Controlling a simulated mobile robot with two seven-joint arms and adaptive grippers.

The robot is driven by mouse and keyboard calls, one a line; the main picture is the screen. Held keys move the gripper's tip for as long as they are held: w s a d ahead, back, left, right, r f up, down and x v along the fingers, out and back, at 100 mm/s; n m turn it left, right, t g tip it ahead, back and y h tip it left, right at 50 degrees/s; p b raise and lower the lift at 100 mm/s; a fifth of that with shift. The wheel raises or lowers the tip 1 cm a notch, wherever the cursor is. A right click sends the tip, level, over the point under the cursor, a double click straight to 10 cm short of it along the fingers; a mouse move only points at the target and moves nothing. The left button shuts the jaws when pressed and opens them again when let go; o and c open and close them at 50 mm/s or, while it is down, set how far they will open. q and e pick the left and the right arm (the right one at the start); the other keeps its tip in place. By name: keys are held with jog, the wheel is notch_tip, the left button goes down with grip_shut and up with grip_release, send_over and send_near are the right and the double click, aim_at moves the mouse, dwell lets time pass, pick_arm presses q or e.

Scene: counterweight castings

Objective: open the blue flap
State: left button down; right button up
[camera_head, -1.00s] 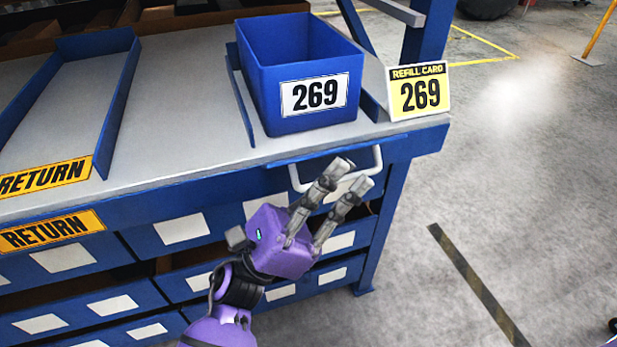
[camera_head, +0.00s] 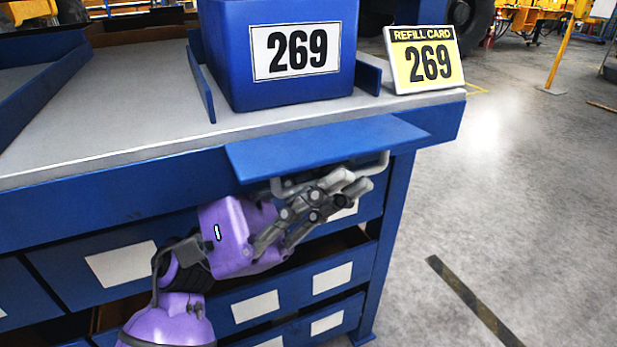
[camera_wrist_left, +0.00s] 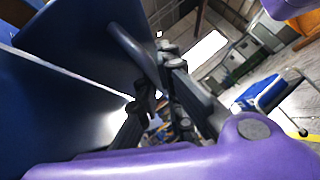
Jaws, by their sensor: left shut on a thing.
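The blue flap (camera_head: 325,145) sits at the front edge of the workbench, below the blue bin. My left gripper (camera_head: 345,186) is under the flap, shut on the handle; the fingers partly hide the bar. In the left wrist view the flap (camera_wrist_left: 85,50) fills the upper left, and the handle (camera_wrist_left: 133,52) runs down to the fingers. My right gripper is not in view.
A blue bin (camera_head: 350,40) marked 269 stands on the bench above the flap. A refill card (camera_head: 426,62) stands right of it. Labelled drawers (camera_head: 255,308) lie below my left gripper. The floor to the right is open, with a striped line.

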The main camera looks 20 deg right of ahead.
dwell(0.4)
pick_arm(q)
jog(key=c, duration=2.2)
grip_release()
jog(key=shift+a, duration=0.1)
jog(key=v, duration=1.2)
